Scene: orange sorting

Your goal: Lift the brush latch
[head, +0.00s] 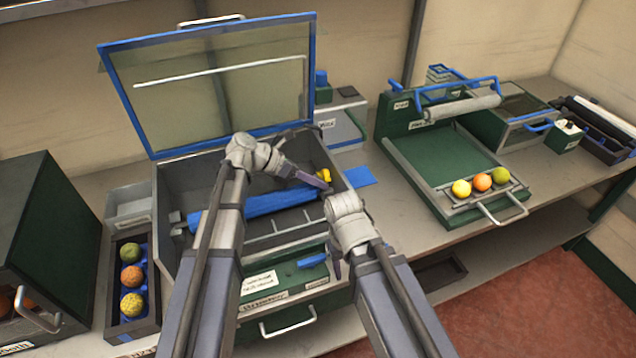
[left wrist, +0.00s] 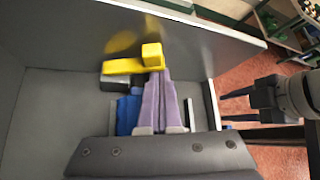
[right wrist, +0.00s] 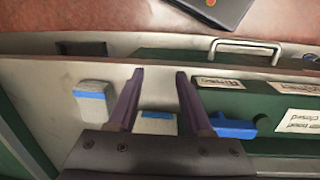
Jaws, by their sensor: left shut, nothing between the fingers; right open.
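The yellow brush latch (head: 324,174) sits at the right end of the blue brush roller (head: 265,203) inside the open grey box (head: 172,200). In the left wrist view the latch (left wrist: 125,66) is a flat yellow bar with a raised block at its right end, beside the box wall. My left gripper (head: 326,184) is shut and empty, its tips (left wrist: 155,74) right at the latch's block; I cannot tell whether they touch. My right gripper (head: 337,262) is open and empty outside the box's front right corner; its fingers also show in the right wrist view (right wrist: 160,74).
The box's blue-framed lid (head: 205,85) stands open behind. A blue handle (head: 312,260) and a silver handle (head: 288,322) are on the box front. A green tray unit (head: 450,165) with fruit stands right, a fruit rack (head: 150,290) left.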

